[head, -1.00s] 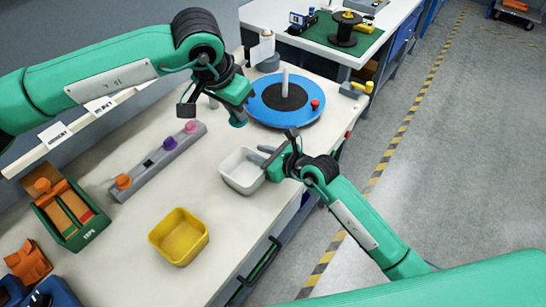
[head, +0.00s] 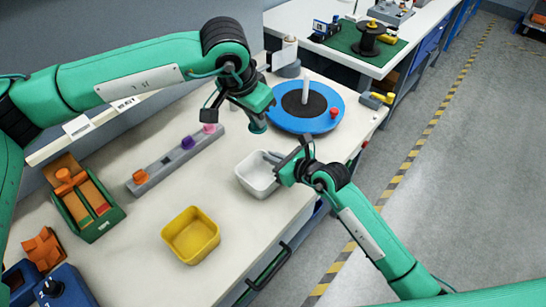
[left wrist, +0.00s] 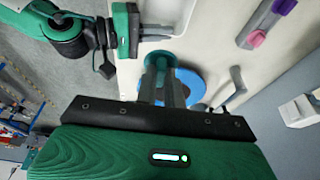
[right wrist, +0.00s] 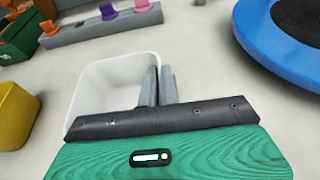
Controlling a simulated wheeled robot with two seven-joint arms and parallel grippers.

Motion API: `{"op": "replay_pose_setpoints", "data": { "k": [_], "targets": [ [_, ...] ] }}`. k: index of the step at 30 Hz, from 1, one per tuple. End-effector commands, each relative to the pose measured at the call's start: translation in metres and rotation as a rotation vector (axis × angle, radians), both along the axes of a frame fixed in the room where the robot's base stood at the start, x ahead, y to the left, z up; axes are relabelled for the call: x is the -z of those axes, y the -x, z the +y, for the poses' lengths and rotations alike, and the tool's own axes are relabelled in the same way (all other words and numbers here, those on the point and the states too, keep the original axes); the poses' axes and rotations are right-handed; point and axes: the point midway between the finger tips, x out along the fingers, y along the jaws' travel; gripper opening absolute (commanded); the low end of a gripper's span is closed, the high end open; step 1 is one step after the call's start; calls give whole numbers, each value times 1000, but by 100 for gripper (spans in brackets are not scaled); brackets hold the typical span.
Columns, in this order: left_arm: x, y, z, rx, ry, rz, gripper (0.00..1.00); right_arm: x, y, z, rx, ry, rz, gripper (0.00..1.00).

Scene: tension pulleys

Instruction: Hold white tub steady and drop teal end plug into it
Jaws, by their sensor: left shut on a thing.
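The white tub (head: 253,181) stands upright on the pale table, left of my right gripper. It also shows in the right wrist view (right wrist: 100,85), and its inside looks empty where visible. The teal end plug (head: 258,127) is in my left gripper (head: 254,117), held above the table beyond the tub. In the left wrist view, the plug (left wrist: 160,58) sits at the shut fingertips, with its wide round end outward.
A blue turntable (head: 325,115) with an upright post lies behind the tub. A grey rail (head: 165,170) carries orange, purple and pink plugs. A yellow bin (head: 190,237) stands nearer, and a green tray (head: 98,225) is at left. Bare table lies between tub and rail.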

Motion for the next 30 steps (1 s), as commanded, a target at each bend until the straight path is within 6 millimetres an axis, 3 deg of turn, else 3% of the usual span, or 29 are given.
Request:
{"op": "replay_pose_setpoints", "data": {
  "k": [30],
  "targets": [
    [73, 0, 0, 0, -1, 1, 0, 3, 1, 0, -1, 5, 4, 0]
  ]
}}
